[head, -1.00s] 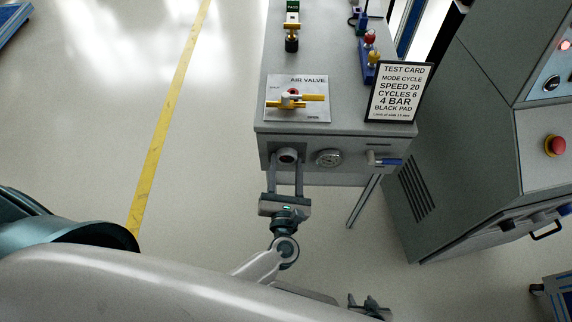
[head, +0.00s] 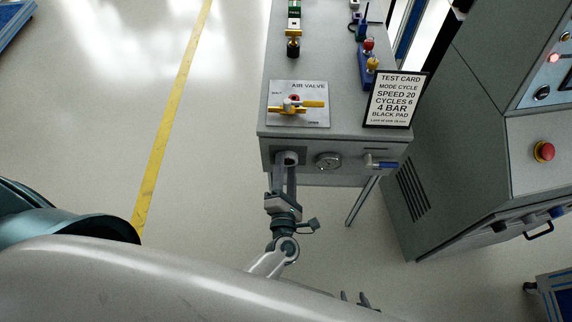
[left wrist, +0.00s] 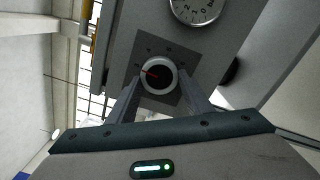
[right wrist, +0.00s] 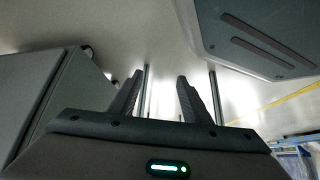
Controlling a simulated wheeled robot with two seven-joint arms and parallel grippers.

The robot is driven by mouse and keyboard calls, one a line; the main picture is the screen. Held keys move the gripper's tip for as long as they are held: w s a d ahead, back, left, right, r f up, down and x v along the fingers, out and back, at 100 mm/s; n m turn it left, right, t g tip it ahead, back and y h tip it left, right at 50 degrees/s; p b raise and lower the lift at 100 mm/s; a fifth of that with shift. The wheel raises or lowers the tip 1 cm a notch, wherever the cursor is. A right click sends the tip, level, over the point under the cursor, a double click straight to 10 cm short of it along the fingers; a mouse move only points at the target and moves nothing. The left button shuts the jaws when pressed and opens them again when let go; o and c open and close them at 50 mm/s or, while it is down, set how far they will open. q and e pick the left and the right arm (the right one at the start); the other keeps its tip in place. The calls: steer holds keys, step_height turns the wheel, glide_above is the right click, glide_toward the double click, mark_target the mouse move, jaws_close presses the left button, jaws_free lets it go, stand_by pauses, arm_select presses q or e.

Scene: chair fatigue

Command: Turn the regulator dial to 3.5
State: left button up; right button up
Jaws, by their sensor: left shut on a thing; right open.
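The regulator dial (head: 289,157) is a round knob on the front face of the grey bench, at its left. My right gripper (right wrist: 158,90) is open and empty, low near the bottom of the head view (head: 358,298).
A pressure gauge (head: 327,160) and a blue-handled lever (head: 384,164) sit right of the dial. A yellow air valve handle (head: 300,105) and a test card (head: 394,100) are on top. A grey cabinet with a red button (head: 544,151) stands right.

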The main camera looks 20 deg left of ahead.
arm_select(q)
steer(key=shift+r+m+p, duration=0.1)
steer(key=shift+m+p, duration=0.6)
steer(key=shift+m, duration=1.1)
arm_select(e)
steer(key=s+d+f+g, duration=0.1)
steer(key=s+d+f, duration=0.1)
steer(key=s, duration=0.3)
steer(key=shift+s+d+g+h, duration=0.2)
steer(key=shift+s+g+h, duration=0.1)
steer(key=shift+g, duration=0.1)
arm_select(q)
steer(key=o, duration=1)
steer(key=shift+o, duration=0.2)
arm_select(e)
steer(key=shift+f, duration=0.1)
